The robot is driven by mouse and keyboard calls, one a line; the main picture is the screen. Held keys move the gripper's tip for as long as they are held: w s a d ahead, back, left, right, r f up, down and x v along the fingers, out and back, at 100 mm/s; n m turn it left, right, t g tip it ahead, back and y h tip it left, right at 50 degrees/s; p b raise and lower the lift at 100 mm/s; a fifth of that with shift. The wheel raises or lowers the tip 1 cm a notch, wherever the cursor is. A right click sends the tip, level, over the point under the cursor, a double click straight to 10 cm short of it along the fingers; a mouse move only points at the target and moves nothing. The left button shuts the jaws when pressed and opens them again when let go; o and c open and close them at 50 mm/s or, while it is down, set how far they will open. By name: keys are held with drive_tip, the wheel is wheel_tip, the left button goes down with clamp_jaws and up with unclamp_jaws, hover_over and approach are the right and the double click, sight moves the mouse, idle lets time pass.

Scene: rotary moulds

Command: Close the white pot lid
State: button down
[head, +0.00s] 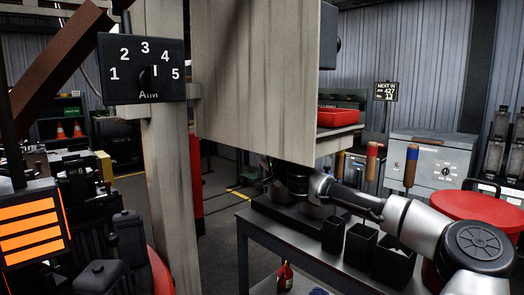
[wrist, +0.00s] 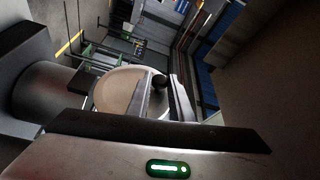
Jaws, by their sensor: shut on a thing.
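The pot lid (wrist: 115,92) shows in the wrist view as a pale round disc with a dark round knob (wrist: 160,81). My gripper (wrist: 161,90) is shut on the knob, with one finger on each side of it. The fingers cover part of the disc's right side. The pot itself cannot be made out. In the head view my arm reaches left above a dark table, and its far end goes behind a large beige panel. My gripper and the lid are hidden there.
The beige panel (head: 255,70) hangs in front of the arm's end. A dark table (head: 262,238) holds black bins (head: 360,245) below my arm. A numbered dial box (head: 142,68) is on a post at left. Open floor (head: 222,185) shows left of the table.

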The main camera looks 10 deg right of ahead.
drive_tip(key=m+p, duration=0.1)
drive_tip(key=w+d+r+m+p, duration=0.1)
drive_tip(key=p, duration=0.1)
drive_tip(key=d+m+g+p, duration=0.1)
drive_tip(key=p, duration=0.1)
drive_tip(key=shift+w+d+r+h, duration=0.2)
drive_tip(key=shift+w+h, duration=0.05)
drive_tip(key=shift+h, duration=0.05)
drive_tip(key=shift+f, duration=0.1)
drive_tip(key=c, duration=1.6)
unclamp_jaws()
